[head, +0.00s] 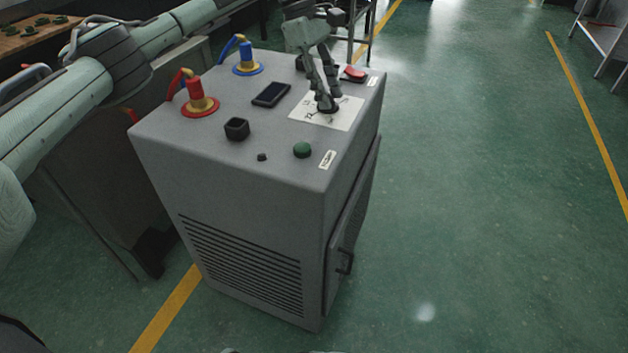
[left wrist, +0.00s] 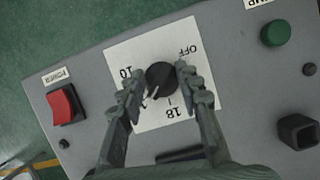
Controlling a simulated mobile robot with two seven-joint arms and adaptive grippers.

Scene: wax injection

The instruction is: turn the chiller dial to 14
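The chiller dial (left wrist: 161,78) is a black round knob on a white label plate (head: 345,117) on the chiller's grey top. The plate reads OFF, 10 and 18 upside down in the left wrist view; another mark is partly hidden behind a finger. The dial's pale pointer line faces lower left there, between 10 and 18. My left gripper (left wrist: 160,71) reaches down to the dial with one finger on each side, close against it, and looks shut on it. In the head view my left gripper (head: 326,103) covers much of the dial. My right gripper is not in view.
The chiller top also carries a red power switch (left wrist: 62,105), a green button (head: 302,150), a black square socket (head: 237,129), a dark display (head: 271,94), and red (head: 199,102) and blue (head: 247,62) hose fittings. Open green floor lies to the right.

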